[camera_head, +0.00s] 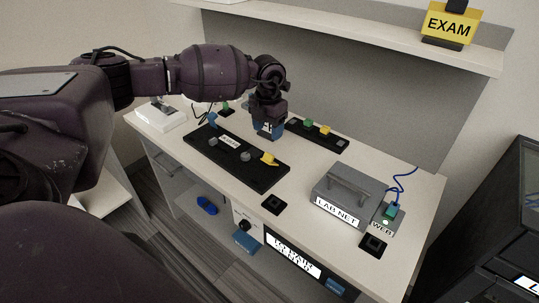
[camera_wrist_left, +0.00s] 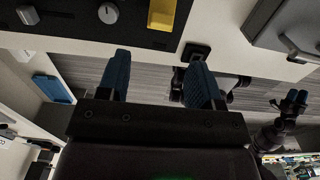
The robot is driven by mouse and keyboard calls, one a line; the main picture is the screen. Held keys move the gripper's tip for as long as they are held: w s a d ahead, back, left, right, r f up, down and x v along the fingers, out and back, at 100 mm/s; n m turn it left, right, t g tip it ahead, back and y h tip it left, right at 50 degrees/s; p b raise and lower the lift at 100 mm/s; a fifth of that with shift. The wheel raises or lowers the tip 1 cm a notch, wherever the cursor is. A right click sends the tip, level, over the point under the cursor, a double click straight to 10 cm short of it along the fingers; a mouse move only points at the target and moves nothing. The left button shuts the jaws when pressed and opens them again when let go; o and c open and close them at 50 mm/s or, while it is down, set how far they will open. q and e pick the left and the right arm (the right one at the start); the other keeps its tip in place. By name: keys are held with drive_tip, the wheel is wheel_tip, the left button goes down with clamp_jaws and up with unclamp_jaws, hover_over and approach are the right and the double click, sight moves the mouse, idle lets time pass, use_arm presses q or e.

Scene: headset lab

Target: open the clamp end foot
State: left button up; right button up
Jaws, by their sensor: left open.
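A long black panel (camera_head: 205,150) lies on the bench with a white label, two grey knobs (camera_head: 245,156) and a yellow lever-like piece (camera_head: 269,159) at its near end. A blue piece (camera_head: 213,119) stands at its far end. The yellow piece (camera_wrist_left: 162,14) and knobs (camera_wrist_left: 107,13) also show at the top of the left wrist view. I cannot tell which part is the clamp end foot. My left gripper (camera_head: 268,130) is above the panel's back edge, its blue fingers (camera_wrist_left: 160,82) apart and empty. My right gripper (camera_wrist_left: 290,100) seems to show small at the right; its opening is unclear.
A second black panel (camera_head: 330,135) with green and yellow pieces lies behind. A shelf (camera_head: 400,48) overhangs the bench.

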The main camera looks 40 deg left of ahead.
sight(269, 154)
use_arm(q)
wheel_tip(269, 154, down, 10)
drive_tip(key=shift+d+f+b, duration=0.1)
drive_tip(key=shift+b, duration=0.35)
drive_tip(key=shift+c, duration=0.2)
drive_tip(key=shift+w, duration=0.1)
drive_tip(key=c, duration=0.7)
